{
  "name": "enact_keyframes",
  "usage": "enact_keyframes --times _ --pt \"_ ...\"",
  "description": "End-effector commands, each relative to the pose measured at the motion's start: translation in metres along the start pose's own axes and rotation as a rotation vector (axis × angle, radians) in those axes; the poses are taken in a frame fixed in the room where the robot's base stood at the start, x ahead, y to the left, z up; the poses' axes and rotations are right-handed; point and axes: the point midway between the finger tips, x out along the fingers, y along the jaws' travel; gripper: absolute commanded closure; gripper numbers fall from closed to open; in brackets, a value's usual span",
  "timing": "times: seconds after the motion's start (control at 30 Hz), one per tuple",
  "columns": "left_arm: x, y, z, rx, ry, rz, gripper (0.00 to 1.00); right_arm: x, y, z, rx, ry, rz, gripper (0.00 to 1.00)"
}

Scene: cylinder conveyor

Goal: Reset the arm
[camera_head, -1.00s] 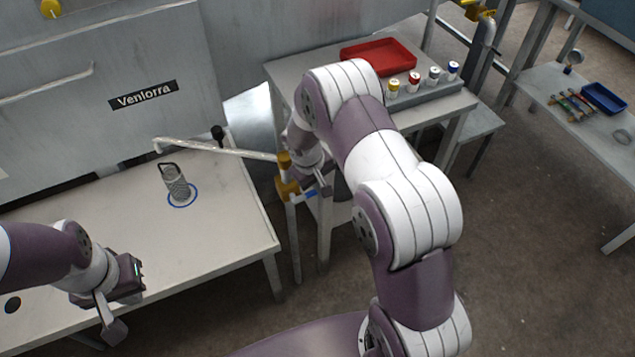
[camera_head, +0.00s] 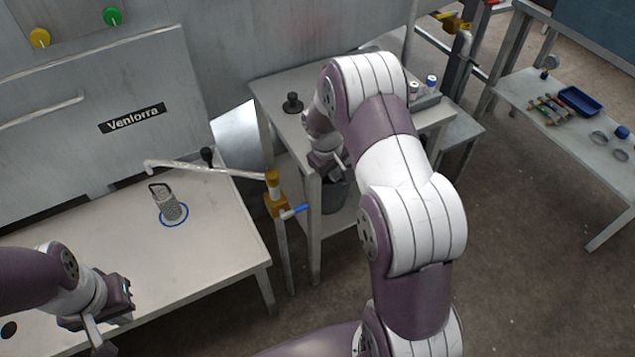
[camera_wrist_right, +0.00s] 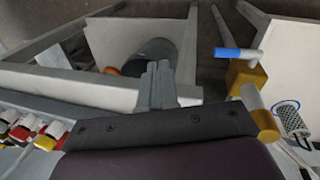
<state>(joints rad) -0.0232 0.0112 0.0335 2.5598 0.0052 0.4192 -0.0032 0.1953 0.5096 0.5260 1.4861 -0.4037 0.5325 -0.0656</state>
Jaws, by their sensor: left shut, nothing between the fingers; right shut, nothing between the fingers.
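My right arm reaches across the middle of the head view, with its gripper (camera_head: 346,163) pointing down near the front edge of the back table. In the right wrist view the two grey fingers (camera_wrist_right: 158,84) are together with nothing between them. The yellow valve body with a blue handle (camera_head: 278,203) stands to the left of that gripper, apart from it; it also shows in the right wrist view (camera_wrist_right: 247,75). My left gripper (camera_head: 100,340) is at the lower left, beside the front table, shut and empty.
A grey perforated canister (camera_head: 170,207) with a handle stands in a blue ring on the front table (camera_head: 215,240). A bin (camera_head: 335,192) sits under the back table (camera_head: 275,90). Capped cylinders (camera_wrist_right: 22,132) are partly hidden by my arm. A blue tray (camera_head: 580,101) lies far right.

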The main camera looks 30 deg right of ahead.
Motion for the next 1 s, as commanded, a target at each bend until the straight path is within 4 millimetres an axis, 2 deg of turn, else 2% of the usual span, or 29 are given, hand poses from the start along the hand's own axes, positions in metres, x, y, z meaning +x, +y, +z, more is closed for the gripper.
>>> enact_keyframes --times 0.2,0.7,0.77,0.8,0.87,1.0 --pt "-0.001 0.000 0.000 0.000 0.000 0.000 1.00 -0.004 0.012 0.003 0.000 0.000 0.000 1.00" --pt "-0.001 0.000 0.000 0.000 0.000 0.000 1.00 -0.003 0.010 0.002 0.019 0.005 -0.006 1.00" --pt "-0.001 0.000 0.000 0.000 0.000 0.000 1.00 0.002 -0.002 0.016 0.045 -0.021 -0.035 1.00" --pt "-0.001 0.000 0.000 0.000 0.000 0.000 1.00 0.000 -0.013 0.032 0.078 -0.045 -0.066 1.00" --pt "-0.012 0.000 -0.001 0.000 -0.001 0.000 1.00 -0.030 -0.033 0.053 0.132 -0.060 -0.109 1.00" --pt "-0.046 0.000 -0.006 0.000 0.001 0.000 1.00 -0.128 -0.083 0.109 0.227 -0.053 -0.186 1.00"
